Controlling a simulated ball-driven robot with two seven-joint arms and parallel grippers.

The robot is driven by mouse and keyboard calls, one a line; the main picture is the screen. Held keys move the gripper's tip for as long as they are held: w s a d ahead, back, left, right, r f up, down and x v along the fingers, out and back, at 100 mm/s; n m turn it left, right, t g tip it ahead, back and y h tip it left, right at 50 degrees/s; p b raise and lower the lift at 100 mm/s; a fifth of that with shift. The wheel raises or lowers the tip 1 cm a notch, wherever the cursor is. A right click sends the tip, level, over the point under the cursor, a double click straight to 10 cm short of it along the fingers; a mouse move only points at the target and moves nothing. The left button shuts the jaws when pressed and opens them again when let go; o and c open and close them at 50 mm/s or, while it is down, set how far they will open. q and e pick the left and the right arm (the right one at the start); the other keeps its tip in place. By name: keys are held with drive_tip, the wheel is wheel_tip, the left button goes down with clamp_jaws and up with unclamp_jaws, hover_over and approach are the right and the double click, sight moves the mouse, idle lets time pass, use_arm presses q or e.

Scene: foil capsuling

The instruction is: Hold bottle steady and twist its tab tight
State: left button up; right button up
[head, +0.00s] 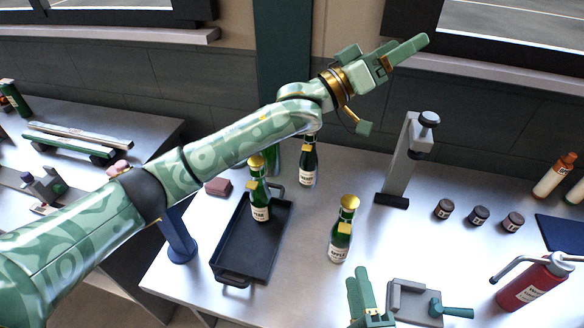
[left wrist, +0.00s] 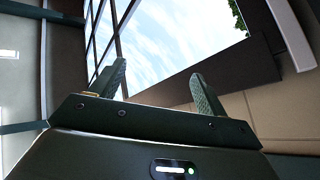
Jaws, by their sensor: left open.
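A green bottle with gold foil and a yellow tab at its neck (head: 341,240) stands upright on the table in the head view. A similar bottle (head: 260,205) stands in the dark tray (head: 226,262). A third bottle (head: 308,168) stands behind the tray, and a green bottle is partly hidden by my arm. My left gripper (head: 415,47) is raised high above the back of the table, away from the bottles. It is open and empty in the left wrist view (left wrist: 160,72). My right gripper (head: 362,295) is at the bottom edge, just in front of the nearest bottle; its opening is unclear.
A grey post stand (head: 399,165) and several small dark jars (head: 479,215) stand to the right. A grey fixture with a green handle (head: 412,300) and a red bottle with a metal lever (head: 533,285) are in front. A dark red block (head: 218,187) lies near the tray.

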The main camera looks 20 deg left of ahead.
use_arm(q)
drive_tip(key=s+a+f+y, duration=0.2)
drive_tip(key=s+f, duration=0.3)
drive_tip(key=f, duration=0.4)
drive_tip(key=s+a+f+y, duration=0.2)
drive_tip(key=s+f, duration=0.3)
drive_tip(key=f, duration=0.4)
drive_tip(key=s+a+f+y, duration=0.2)
drive_tip(key=s+f+y, duration=0.2)
drive_tip(key=f, duration=0.5)
drive_tip(key=shift+s+a+f+m+g, duration=0.15)
drive_tip(key=shift+s+m+g, duration=0.2)
drive_tip(key=shift+s, duration=0.75)
drive_tip(key=m+g+y, duration=0.1)
drive_tip(key=g+y, duration=0.1)
drive_tip(key=y, duration=0.1)
approach(334, 242)
drive_tip(key=x, duration=1.2)
drive_tip(key=shift+w+f, duration=0.1)
drive_tip(key=shift+w, duration=0.2)
drive_tip(key=c, duration=1.4)
drive_tip(key=shift+o, duration=0.2)
